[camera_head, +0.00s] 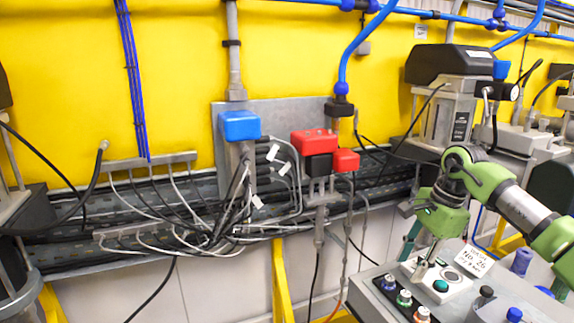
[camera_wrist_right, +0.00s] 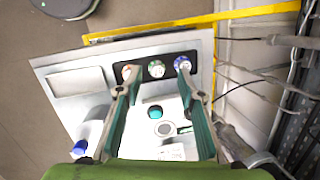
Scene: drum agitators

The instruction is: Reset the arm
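My right gripper (camera_head: 424,262), on a green arm, is above the grey control panel (camera_head: 372,308) at the lower right of the head view. In the right wrist view its two fingers (camera_wrist_right: 157,85) are spread apart with nothing between them, above the panel (camera_wrist_right: 60,65). A row of buttons lies near the fingertips: a blue one (camera_wrist_right: 182,64), a green one (camera_wrist_right: 156,69) and a reddish one (camera_wrist_right: 127,71). A teal button (camera_wrist_right: 155,112) shows between the fingers. Whether the fingertips touch the panel cannot be told. My left gripper is out of view.
A white label (camera_head: 475,261) stands by the panel's back edge. Cables (camera_head: 205,225) hang along a metal tray before the yellow wall (camera_head: 60,90). A blue box (camera_head: 239,125) and red boxes (camera_head: 314,142) are on the wall. A grey machine (camera_head: 450,110) stands behind my right arm.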

